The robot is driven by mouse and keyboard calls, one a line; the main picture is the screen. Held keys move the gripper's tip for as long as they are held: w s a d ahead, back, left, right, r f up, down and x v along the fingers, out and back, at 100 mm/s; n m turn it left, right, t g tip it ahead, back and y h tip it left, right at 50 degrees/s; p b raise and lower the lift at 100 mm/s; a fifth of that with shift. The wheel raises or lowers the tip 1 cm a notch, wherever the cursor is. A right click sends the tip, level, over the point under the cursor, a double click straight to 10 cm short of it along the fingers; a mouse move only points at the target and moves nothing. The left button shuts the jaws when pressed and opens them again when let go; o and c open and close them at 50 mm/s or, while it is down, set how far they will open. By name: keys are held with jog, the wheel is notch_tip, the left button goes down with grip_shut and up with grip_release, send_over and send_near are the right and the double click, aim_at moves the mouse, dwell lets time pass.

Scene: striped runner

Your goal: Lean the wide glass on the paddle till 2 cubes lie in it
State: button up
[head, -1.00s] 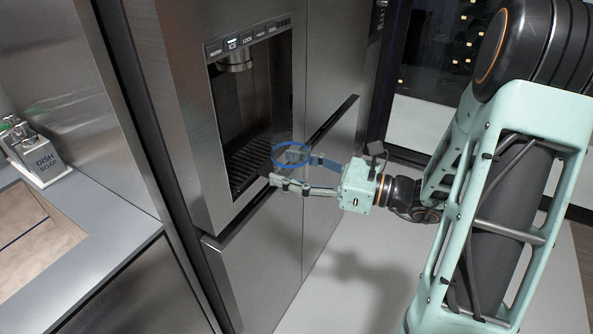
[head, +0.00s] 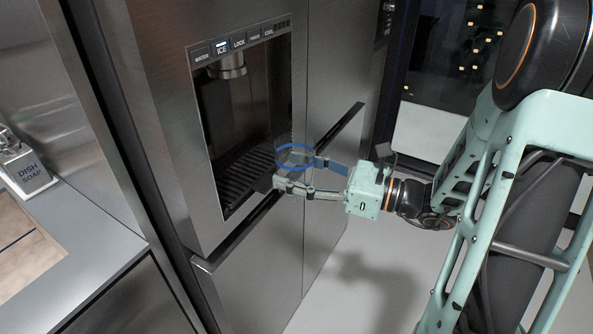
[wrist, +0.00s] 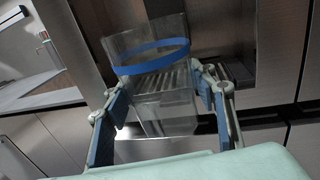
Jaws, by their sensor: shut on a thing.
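The wide glass (wrist: 165,105) is clear with a blue band, and my gripper (wrist: 163,103) is shut on its sides. In the head view my gripper (head: 303,176) holds the glass (head: 294,157) at the right front edge of the dispenser recess. I see no cubes in the glass. The dispenser nozzle (head: 228,68) hangs at the top of the recess, up and to the left of the glass. The paddle is not clearly seen. The ICE label (head: 221,48) on the panel is lit.
A slotted drip tray (head: 245,172) forms the recess floor. The fridge's long dark handle groove (head: 340,128) runs beside it. The recess interior is empty.

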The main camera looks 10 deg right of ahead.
jog(key=b, duration=0.2)
send_near(225, 146)
jog(key=shift+x, duration=2.6)
jog(key=shift+a, duration=0.2)
jog(key=shift+w+a, duration=0.4)
jog(key=shift+a, duration=0.05)
dwell(1.6)
jog(key=shift+s+p+v, duration=0.15)
jog(key=shift+p+v, duration=0.2)
jog(key=shift+v, duration=0.9)
jog(key=shift+s+p+v, duration=0.15)
jog(key=shift+p+v, duration=0.15)
jog(key=shift+v, duration=0.95)
jog(key=shift+a, duration=0.1)
jog(key=shift+s+a+p+v, duration=0.15)
jog(key=shift+s+p+v, duration=0.15)
jog(key=shift+v, duration=1.35)
jog(key=shift+s+a+p+v, duration=0.1)
jog(key=shift+s+p+v, duration=0.2)
jog(key=shift+v, duration=1.3)
jog(key=shift+s+a+p+v, duration=0.15)
jog(key=shift+p+v, duration=0.2)
jog(key=shift+v, duration=1.3)
